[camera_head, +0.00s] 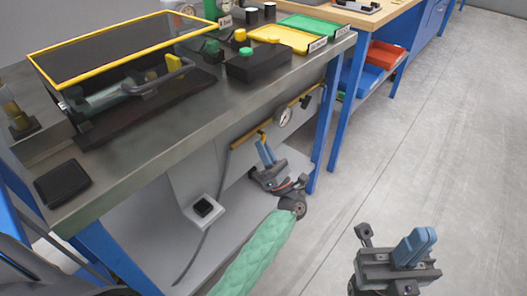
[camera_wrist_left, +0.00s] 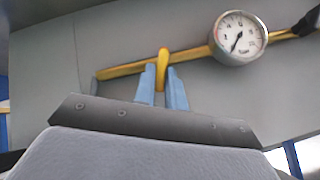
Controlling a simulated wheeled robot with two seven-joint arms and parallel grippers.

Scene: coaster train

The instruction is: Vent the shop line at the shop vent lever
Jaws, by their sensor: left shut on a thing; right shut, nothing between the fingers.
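A yellow lever (camera_wrist_left: 162,66) stands upright across a yellow pipe (camera_wrist_left: 120,70) on the grey panel under the bench. I take it for the shop vent lever; no label on it is legible. My left gripper (camera_head: 264,150) reaches under the bench edge and is shut on this lever. In the left wrist view its blue fingers (camera_wrist_left: 163,88) sit on either side of the lever's lower part. A round dial gauge (camera_wrist_left: 238,38) sits on the pipe right of the lever. It also shows in the head view (camera_head: 285,117). My right gripper (camera_head: 414,246) is shut and empty over the floor.
The steel bench (camera_head: 140,165) overhangs the panel. It carries a yellow-framed clear cover (camera_head: 130,45), a black box with a green button (camera_head: 258,64) and yellow and green trays (camera_head: 285,38). A blue bench leg (camera_head: 326,130) stands right of the pipe. Floor at right is clear.

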